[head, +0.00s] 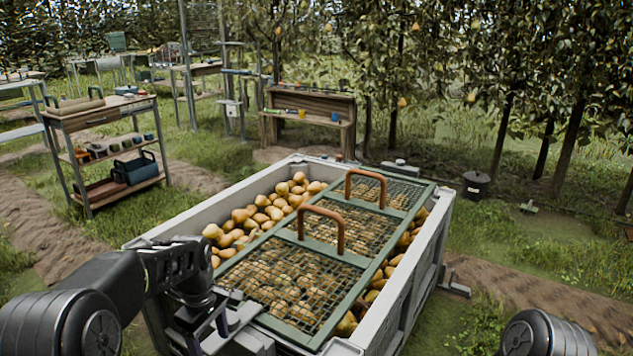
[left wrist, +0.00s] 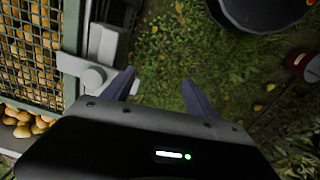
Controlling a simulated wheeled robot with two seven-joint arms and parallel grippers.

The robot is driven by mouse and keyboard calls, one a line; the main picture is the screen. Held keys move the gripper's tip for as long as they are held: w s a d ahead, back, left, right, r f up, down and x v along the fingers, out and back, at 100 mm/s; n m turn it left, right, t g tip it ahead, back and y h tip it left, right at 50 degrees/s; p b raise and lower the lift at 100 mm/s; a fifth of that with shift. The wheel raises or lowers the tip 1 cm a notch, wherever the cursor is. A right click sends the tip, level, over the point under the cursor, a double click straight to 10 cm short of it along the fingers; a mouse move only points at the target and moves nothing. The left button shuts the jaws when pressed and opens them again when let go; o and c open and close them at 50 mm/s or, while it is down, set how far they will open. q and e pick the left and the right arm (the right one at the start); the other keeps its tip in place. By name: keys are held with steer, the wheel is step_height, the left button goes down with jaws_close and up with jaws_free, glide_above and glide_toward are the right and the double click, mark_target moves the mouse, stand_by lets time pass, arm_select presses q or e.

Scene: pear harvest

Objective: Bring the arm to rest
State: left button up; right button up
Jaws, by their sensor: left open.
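My left arm (head: 120,285) comes in from the left, bent at the near left corner of the pear crate. My left gripper (head: 222,335) points down beside that corner, partly hidden by its own wrist. In the left wrist view the two fingers of the gripper (left wrist: 160,92) are spread apart with only grass between them. The left finger is close to a grey crate fitting (left wrist: 92,78); I cannot tell whether they touch. Of my right arm only a dark rounded link (head: 546,335) shows at the lower right; its gripper is out of view.
The grey crate (head: 437,235) is full of pears (head: 262,215), partly covered by a green mesh lid (head: 270,285) with two brown handles (head: 322,212). Wooden benches (head: 105,115) stand behind left. A dark bucket (head: 476,185) stands right. Below the gripper is grass and another black tub (left wrist: 262,12).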

arm_select(q)
steer(key=w+d+f+m+t+h, duration=0.1)
steer(key=w+d+f+m+t, duration=0.25)
steer(key=d+f+m, duration=0.2)
steer(key=s+d+f+m+h+p, duration=0.1)
steer(key=s+d+f+m+p, duration=0.2)
steer(key=s+d+f+m, duration=0.35)
steer(key=s+d+f+g+p, duration=0.1)
steer(key=s+f, duration=0.1)
steer(key=s, duration=0.6)
steer(key=s+d+f+g+h+p, duration=0.1)
steer(key=s+f+p, duration=0.1)
steer(key=s, duration=0.6)
steer(key=s+d+f+g+h+p, duration=0.1)
steer(key=s+f+p, duration=0.1)
steer(key=s, duration=0.7)
steer(key=shift+d+f+n, duration=0.3)
steer(key=shift+d+n, duration=0.1)
arm_select(e)
step_height(320, 180, up, 8)
steer(key=shift+w, duration=0.35)
steer(key=shift+r, duration=0.1)
